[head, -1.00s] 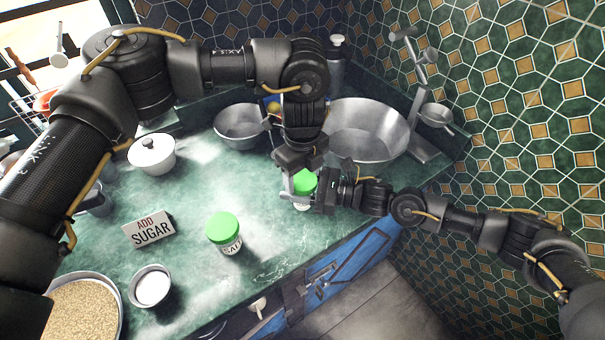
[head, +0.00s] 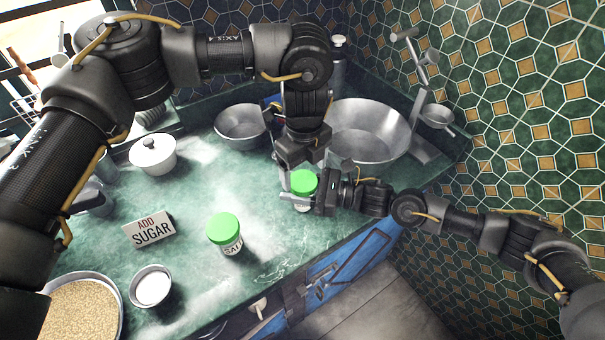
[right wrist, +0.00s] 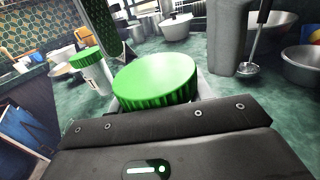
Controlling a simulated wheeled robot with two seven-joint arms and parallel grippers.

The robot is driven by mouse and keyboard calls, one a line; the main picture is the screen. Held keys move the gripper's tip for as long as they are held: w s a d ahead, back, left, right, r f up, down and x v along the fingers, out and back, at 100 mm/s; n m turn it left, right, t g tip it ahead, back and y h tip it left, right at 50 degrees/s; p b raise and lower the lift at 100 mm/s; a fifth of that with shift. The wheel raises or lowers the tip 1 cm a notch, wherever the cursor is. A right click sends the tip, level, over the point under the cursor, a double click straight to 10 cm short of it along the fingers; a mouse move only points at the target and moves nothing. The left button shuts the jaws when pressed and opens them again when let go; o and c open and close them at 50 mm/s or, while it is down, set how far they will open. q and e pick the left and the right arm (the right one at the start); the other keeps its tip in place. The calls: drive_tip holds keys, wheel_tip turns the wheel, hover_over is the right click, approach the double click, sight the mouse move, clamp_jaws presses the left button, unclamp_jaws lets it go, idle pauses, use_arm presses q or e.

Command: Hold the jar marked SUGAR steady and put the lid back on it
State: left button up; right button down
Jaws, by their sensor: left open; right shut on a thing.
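A jar with a green lid (head: 303,182) stands near the counter's front edge, below the big metal bowl. The lid sits on top of the jar and looks level; whether it is fully seated I cannot tell. The jar's label is hidden, so I cannot read SUGAR on it. My right gripper (head: 301,202) is shut on this jar's body from the right. The lid also shows close up in the right wrist view (right wrist: 155,80). My left gripper (head: 301,172) points down just above and around the lid, open.
Another green-lidded jar, marked SALT (head: 225,233), stands to the left. The big metal bowl (head: 372,120) is close behind.

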use_arm(q)
wheel_tip(320, 180, up, 2)
drive_tip(key=shift+s+r, duration=0.1)
drive_tip(key=shift+r, duration=0.05)
drive_tip(key=shift+o, duration=0.2)
drive_tip(key=shift+a, duration=0.1)
drive_tip(key=o, duration=0.4)
wheel_tip(320, 180, up, 12)
drive_tip(key=shift+f, duration=0.1)
idle(0.3)
use_arm(e)
drive_tip(key=c, duration=0.6)
unclamp_jaws()
drive_tip(key=shift+o, duration=0.2)
